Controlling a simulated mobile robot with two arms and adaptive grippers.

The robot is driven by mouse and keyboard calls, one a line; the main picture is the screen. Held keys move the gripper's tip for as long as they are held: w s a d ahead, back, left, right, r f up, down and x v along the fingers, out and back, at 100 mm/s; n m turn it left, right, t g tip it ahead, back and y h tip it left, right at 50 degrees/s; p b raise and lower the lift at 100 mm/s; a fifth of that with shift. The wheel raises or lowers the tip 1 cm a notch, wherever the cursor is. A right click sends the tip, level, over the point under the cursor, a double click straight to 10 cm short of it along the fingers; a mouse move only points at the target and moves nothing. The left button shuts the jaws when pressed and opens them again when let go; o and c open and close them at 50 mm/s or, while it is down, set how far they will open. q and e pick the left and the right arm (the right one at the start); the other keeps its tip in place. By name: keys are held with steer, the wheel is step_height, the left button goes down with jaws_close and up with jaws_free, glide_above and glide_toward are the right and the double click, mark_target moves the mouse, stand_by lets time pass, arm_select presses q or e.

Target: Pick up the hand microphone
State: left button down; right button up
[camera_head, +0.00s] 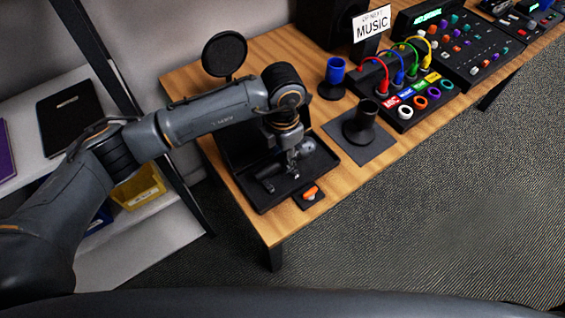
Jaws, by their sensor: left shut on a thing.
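The hand microphone (307,146) has a grey rounded head and a dark handle that runs down to the left. It is at the black tray (322,165) near the table's left end. My left gripper (292,162) reaches down over the tray and is shut on the microphone. The fingers and wrist hide part of the handle. I cannot tell whether the microphone still touches the tray floor. My right gripper is not in view.
A small black pad with an orange piece (310,192) lies before the tray. A round black disc (224,54), colored cables (380,75) and a mixer (465,45) are farther back.

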arm_select(q)
steer(key=s+d+r+b, duration=0.1)
steer(key=s+d+r, duration=0.1)
steer(key=s+r, duration=0.3)
steer(key=s+d+r, duration=0.3)
steer(key=s+r, duration=0.2)
steer(key=s, duration=0.2)
steer(key=shift+s+d+b, duration=0.3)
steer(key=shift+s+b, duration=0.05)
steer(key=shift+b, duration=0.05)
